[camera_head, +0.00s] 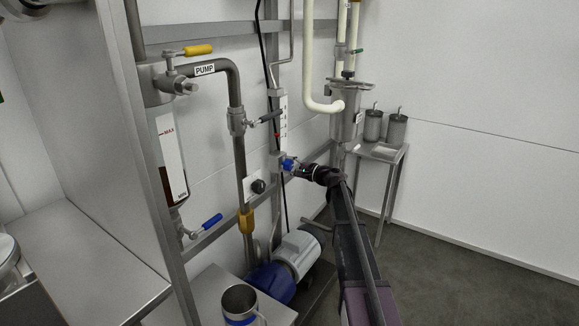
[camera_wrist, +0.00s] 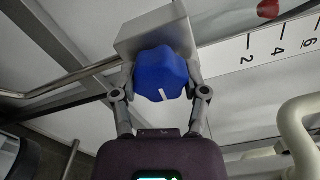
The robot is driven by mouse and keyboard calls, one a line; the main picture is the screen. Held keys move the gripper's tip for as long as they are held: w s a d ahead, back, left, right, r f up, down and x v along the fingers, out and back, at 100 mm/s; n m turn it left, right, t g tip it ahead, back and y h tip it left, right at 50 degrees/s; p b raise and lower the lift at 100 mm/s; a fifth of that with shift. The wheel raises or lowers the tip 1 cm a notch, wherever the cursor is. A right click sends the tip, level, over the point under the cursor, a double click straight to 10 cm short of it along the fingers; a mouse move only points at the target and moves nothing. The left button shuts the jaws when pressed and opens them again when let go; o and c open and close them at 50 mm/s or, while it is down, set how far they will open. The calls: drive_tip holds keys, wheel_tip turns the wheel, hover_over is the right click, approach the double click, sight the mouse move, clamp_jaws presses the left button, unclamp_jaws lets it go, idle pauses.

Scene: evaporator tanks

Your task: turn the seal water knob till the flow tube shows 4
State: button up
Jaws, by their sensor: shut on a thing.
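The seal water knob (camera_wrist: 160,75) is blue with a white mark near its lower edge, on a grey block (camera_wrist: 152,32). My gripper (camera_wrist: 160,92) is shut on it, one finger on each side. In the head view the knob (camera_head: 289,164) shows at the end of my gripper (camera_head: 294,167). The flow tube's scale (camera_wrist: 264,48) reads 2, 4, 6 in the wrist view. Its red float (camera_wrist: 268,9) appears between the 2 and 4 ticks, nearer 4, seen at a slant. The tube (camera_head: 282,115) stands above the knob in the head view; its numbers are too small there.
A pump motor (camera_head: 298,250) sits below the knob, with a metal mug (camera_head: 238,302) in front. A cream pipe (camera_head: 309,60) and a small side table (camera_head: 385,152) are right. Floor at right is clear.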

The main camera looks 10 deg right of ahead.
drive_tip(key=shift+w, duration=0.15)
drive_tip(key=o, duration=1.1)
drive_tip(key=shift+o, duration=0.2)
drive_tip(key=shift+s+d, duration=0.1)
drive_tip(key=shift+s, duration=0.1)
drive_tip(key=v, duration=1.1)
drive_tip(key=shift+s+d, duration=0.2)
drive_tip(key=shift+d, duration=0.05)
